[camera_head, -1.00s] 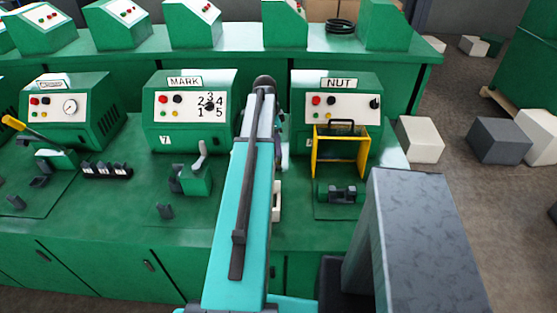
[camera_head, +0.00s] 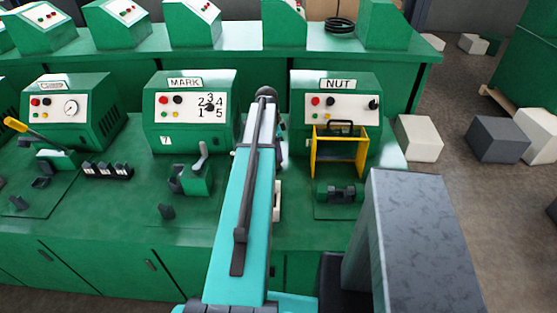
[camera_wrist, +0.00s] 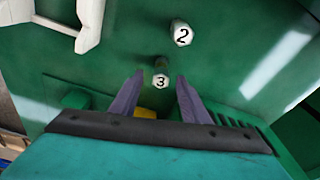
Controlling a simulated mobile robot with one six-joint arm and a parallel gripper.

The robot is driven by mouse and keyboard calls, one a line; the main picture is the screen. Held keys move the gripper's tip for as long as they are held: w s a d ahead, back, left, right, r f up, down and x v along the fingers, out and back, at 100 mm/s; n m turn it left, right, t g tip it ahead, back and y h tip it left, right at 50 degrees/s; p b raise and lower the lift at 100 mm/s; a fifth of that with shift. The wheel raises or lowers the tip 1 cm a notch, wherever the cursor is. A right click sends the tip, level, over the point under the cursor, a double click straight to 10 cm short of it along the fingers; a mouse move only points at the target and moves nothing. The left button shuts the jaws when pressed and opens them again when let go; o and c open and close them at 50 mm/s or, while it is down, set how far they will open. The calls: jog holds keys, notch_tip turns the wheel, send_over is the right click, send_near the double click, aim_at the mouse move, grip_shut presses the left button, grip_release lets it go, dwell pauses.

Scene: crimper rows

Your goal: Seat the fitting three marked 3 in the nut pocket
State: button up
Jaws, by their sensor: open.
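Fitting three (camera_wrist: 161,81), a small piece with a white end marked 3 and a darker body behind it, shows in the wrist view between and just beyond my fingertips. My gripper (camera_wrist: 159,77) is open, with one dark finger on each side of it; I cannot tell whether either touches it. In the head view my arm hides the gripper and both fittings. The nut station (camera_head: 336,84) is at the right, with a dark cradle (camera_head: 341,194) in front that looks like the nut pocket. Its inside is too small to make out.
A fitting marked 2 (camera_wrist: 181,33) lies close beyond fitting three. A white bracket (camera_wrist: 88,22) is at the wrist view's upper left. A yellow guard frame (camera_head: 316,153) stands behind the cradle. The mark station (camera_head: 188,84) and its lever (camera_head: 199,155) are left of my arm.

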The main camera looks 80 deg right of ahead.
jog(key=shift+s+d+f+p, duration=0.1)
jog(key=shift+f+p, duration=0.2)
jog(key=shift+f, duration=0.5)
jog(key=shift+s+d+f+p, duration=0.1)
jog(key=shift+f+p, duration=0.2)
jog(key=shift+f, duration=0.5)
grip_shut()
